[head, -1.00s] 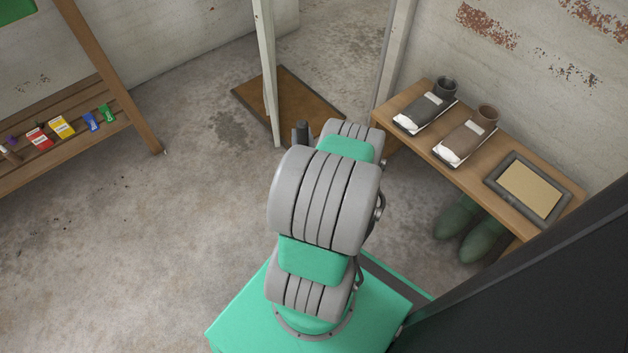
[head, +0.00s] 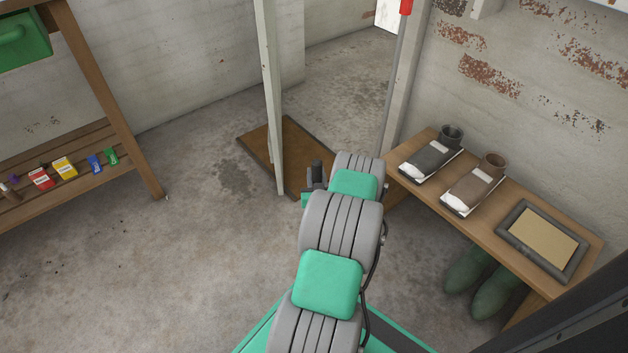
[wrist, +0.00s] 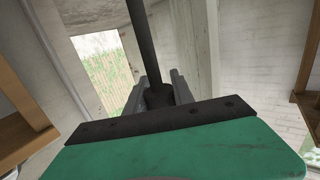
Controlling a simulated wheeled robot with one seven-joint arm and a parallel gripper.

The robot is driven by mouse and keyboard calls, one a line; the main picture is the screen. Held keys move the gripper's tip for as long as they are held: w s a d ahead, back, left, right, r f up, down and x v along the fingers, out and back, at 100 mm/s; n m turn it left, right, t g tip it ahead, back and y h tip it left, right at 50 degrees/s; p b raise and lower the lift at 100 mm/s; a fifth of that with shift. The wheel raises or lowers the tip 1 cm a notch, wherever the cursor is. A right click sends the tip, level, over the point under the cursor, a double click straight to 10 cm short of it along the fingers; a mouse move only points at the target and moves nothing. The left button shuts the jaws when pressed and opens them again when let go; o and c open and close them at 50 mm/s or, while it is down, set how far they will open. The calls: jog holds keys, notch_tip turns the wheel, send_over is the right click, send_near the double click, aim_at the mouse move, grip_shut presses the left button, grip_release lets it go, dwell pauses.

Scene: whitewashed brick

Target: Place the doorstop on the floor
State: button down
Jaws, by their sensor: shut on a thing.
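My gripper (wrist: 162,78) is shut on a dark, rod-like thing, which I take to be the doorstop (wrist: 142,42). Its shaft runs up out of the wrist view, and I cannot see its whole shape. In the head view my gripper (head: 312,182) is small, at the far end of my arm, beside the white post and over the brown mat's near right part. The arm hides part of it.
A white post (head: 270,100) stands by the brown mat (head: 262,150) at a doorway. A wooden bench (head: 480,215) at right bears shoes and a framed tray (head: 541,239), with green boots (head: 492,292) below. A wooden shelf (head: 105,180) stands left. The left-centre floor is clear.

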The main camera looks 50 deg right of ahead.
jog(key=f, duration=0.1)
jog(key=d+f+b, duration=0.1)
jog(key=f, duration=0.1)
jog(key=w+d+f+b, duration=0.1)
jog(key=f, duration=0.1)
jog(key=shift+d, duration=0.15)
jog(key=shift+f, duration=0.15)
jog(key=c, duration=1.1)
grip_release()
jog(key=shift+f, duration=0.15)
